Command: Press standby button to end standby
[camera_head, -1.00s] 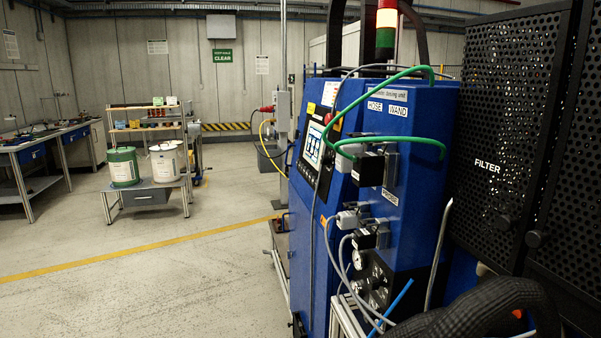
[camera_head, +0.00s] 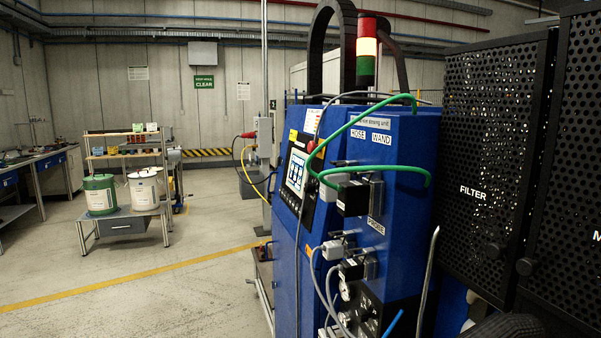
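The blue machine (camera_head: 385,240) stands right of centre in the head view. Its control panel (camera_head: 297,172) is on the left-facing side, seen at a steep slant, with a lit screen showing several dark icons. A red button (camera_head: 317,155) sits at the panel's upper right edge, partly behind a green hose. The standby button cannot be made out at this angle and size. Neither of my grippers is in view.
A black perforated cabinet marked FILTER (camera_head: 487,165) fills the right side. Green hoses (camera_head: 400,170) and grey cables cross the machine's front. A low table (camera_head: 124,222) with a green drum (camera_head: 100,194) and a white drum (camera_head: 143,190) stands left. The floor between is clear.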

